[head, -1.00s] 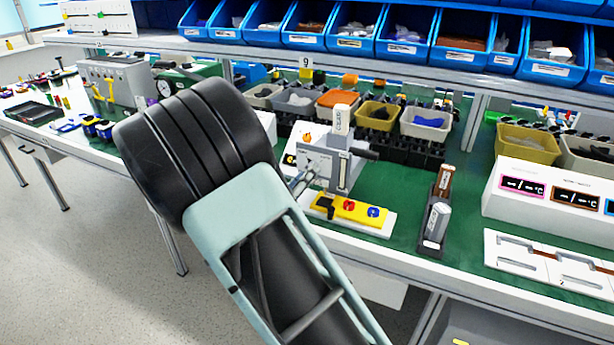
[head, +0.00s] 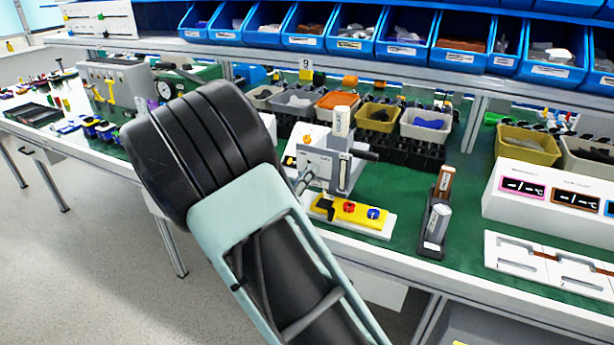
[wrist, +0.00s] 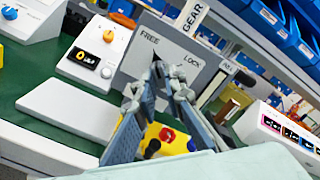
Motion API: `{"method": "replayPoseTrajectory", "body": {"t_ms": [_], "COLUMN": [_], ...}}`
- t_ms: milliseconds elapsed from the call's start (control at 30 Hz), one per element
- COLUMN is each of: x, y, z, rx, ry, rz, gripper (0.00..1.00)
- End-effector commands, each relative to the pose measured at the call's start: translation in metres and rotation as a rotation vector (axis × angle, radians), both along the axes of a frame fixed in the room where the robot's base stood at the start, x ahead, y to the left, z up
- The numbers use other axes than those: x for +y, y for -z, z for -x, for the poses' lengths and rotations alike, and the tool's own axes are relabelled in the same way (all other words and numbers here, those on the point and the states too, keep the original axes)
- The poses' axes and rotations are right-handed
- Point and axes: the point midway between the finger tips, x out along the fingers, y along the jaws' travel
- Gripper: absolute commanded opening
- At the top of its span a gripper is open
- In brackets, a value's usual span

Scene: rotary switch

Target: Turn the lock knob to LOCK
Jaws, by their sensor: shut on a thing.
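In the head view, my gripper (head: 303,181) is small and partly covered by my arm.
A yellow block with a red button and a blue knob (head: 350,210) lies just below the panel. A white box with an orange knob (wrist: 96,52) stands to its left in the wrist view. A holder with upright blocks (head: 435,225) stands to the right. Bins line the back.

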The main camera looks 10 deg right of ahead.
Motion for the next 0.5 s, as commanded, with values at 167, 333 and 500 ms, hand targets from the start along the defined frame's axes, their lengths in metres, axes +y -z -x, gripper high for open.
{"method": "replayPoseTrajectory", "body": {"t_ms": [167, 333, 500], "x": [0.0001, -0.0005, 0.0002], "y": [0.0008, 0.0014, 0.0026], "z": [0.0002, 0.0001, -0.0001], "rx": [-0.030, -0.091, -0.176], "ry": [0.000, 0.001, 0.000], "rz": [-0.041, -0.125, -0.245], "gripper": [0.00, 0.00, 0.00]}}
